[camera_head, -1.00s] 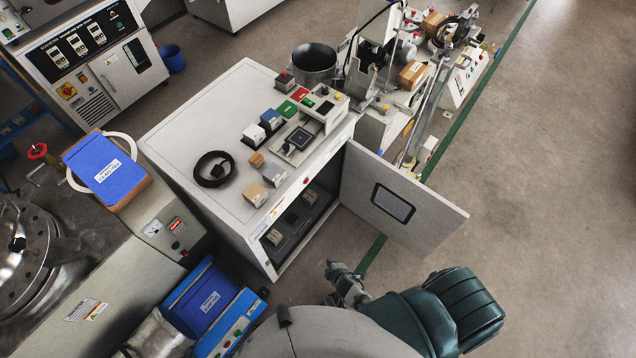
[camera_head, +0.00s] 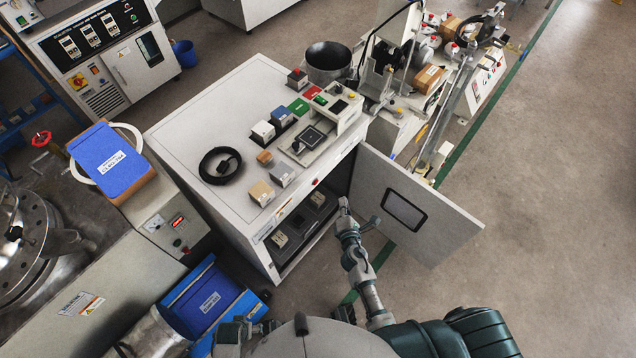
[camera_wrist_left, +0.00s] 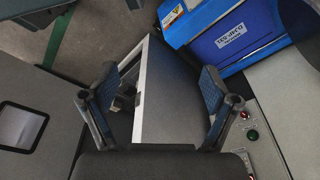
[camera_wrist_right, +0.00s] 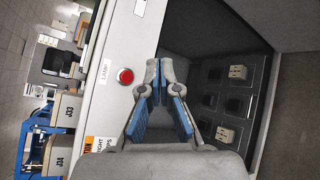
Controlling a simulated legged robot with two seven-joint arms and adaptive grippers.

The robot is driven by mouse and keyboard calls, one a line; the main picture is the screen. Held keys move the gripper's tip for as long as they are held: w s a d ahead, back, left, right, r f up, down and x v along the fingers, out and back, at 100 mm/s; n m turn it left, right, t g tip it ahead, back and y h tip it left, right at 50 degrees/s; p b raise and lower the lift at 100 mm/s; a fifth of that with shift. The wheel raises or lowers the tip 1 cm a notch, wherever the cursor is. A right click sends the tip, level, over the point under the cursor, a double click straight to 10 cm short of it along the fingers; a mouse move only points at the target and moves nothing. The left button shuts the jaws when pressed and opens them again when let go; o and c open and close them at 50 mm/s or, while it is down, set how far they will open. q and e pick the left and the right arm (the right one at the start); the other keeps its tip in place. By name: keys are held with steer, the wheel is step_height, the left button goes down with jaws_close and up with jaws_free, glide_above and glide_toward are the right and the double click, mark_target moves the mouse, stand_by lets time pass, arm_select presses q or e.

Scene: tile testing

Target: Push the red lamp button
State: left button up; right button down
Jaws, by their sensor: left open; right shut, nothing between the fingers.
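The red lamp button (camera_head: 315,182) is on the front top edge of the white cabinet (camera_head: 235,110). In the right wrist view the red button (camera_wrist_right: 125,76) is a round cap beside a "LAMP" label (camera_wrist_right: 106,72). My right gripper (camera_head: 343,204) is in front of the cabinet's open compartment, to the right of and below the button in the head view. In the right wrist view its closed fingertips (camera_wrist_right: 166,72) are right of the button, apart from it. My left gripper (camera_wrist_left: 158,88) is open and empty in the left wrist view.
The cabinet door (camera_head: 415,205) stands open just right of my right arm. Sockets (camera_wrist_right: 225,135) show inside the compartment. Small boxes (camera_head: 262,193) and a black cable coil (camera_head: 219,166) lie on the cabinet top. A blue case (camera_head: 205,300) is at lower left.

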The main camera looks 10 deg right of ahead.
mark_target(316, 182)
arm_select(q)
steer(key=shift+w+r+b, duration=0.25)
steer(key=shift+r+b, duration=0.25)
steer(key=shift+r, duration=0.75)
steer(key=shift+w+r+b, duration=0.25)
steer(key=shift+r+b, duration=0.2)
steer(key=shift+r, duration=0.8)
arm_select(e)
steer(key=w+a, duration=0.5)
steer(key=w, duration=0.2)
steer(key=shift+a, duration=0.2)
arm_select(q)
steer(key=shift+d, duration=0.1)
arm_select(e)
steer(key=shift+w+a, duration=0.25)
steer(key=shift+w, duration=0.05)
arm_select(q)
steer(key=shift+f, duration=0.1)
